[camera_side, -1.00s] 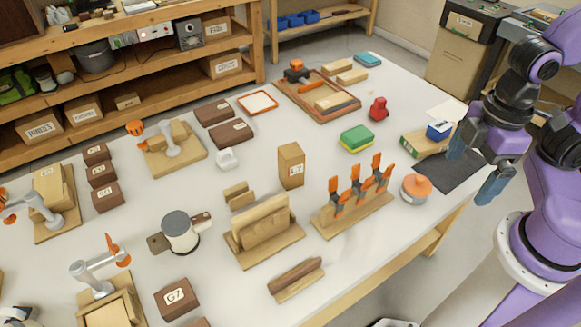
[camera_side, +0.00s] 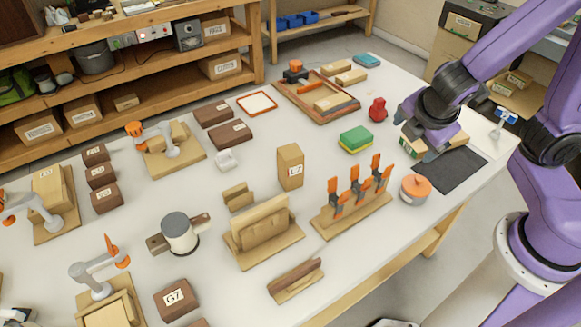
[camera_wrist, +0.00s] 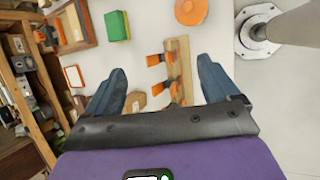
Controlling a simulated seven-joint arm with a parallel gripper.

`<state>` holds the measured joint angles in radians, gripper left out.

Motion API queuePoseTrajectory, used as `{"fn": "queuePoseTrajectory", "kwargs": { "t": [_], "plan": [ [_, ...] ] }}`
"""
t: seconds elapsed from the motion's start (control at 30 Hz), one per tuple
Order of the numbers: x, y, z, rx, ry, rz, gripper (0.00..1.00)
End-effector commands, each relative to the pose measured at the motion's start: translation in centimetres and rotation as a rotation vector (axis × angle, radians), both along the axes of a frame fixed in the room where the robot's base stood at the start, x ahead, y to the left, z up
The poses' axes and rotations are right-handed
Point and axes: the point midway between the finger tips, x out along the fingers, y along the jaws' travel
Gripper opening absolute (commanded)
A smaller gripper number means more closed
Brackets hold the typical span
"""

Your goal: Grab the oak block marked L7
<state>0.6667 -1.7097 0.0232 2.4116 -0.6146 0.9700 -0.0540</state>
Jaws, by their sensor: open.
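The oak block marked L7 (camera_side: 290,168) stands upright near the middle of the bench in the side view, with its label on the front face. My gripper (camera_wrist: 162,85) is open and empty, its two blue-grey fingers spread in the wrist view. In the side view it is above the right part of the bench, to the right of the block and well apart from it; its fingertips are hard to make out there. A light brown block, probably the L7 block (camera_wrist: 135,102), shows between the fingers in the wrist view, close to the left one.
A rack of orange clamps (camera_side: 352,212) stands right of the block, with an orange-topped round item (camera_side: 416,188) beyond it. A slotted wooden stand (camera_side: 263,238) is in front. A green and yellow sponge (camera_side: 356,138) and red item (camera_side: 377,109) lie behind right.

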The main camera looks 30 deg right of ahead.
Motion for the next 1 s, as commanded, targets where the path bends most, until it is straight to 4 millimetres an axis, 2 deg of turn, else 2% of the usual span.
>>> {"fn": "queuePoseTrajectory", "kwargs": {
  "t": [0.1, 0.27, 0.5, 0.6, 0.73, 0.83, 1.0],
  "plan": [
    [4.3, 0.7, -0.5, -0.176, -0.061, 0.161, 0.88],
    [9.8, 2.7, -1.1, -0.393, -0.134, 0.397, 0.88],
    [16.6, 7.9, -3.3, -0.675, -0.213, 0.779, 0.88],
    [18.4, 10.2, -4.7, -0.762, -0.236, 0.927, 0.88],
    [19.8, 12.7, -6.3, -0.834, -0.259, 1.074, 0.88],
    [20.2, 13.8, -7.0, -0.862, -0.27, 1.139, 0.88],
    [20.4, 14.3, -8.0, -0.875, -0.276, 1.171, 0.88]
  ]
}}
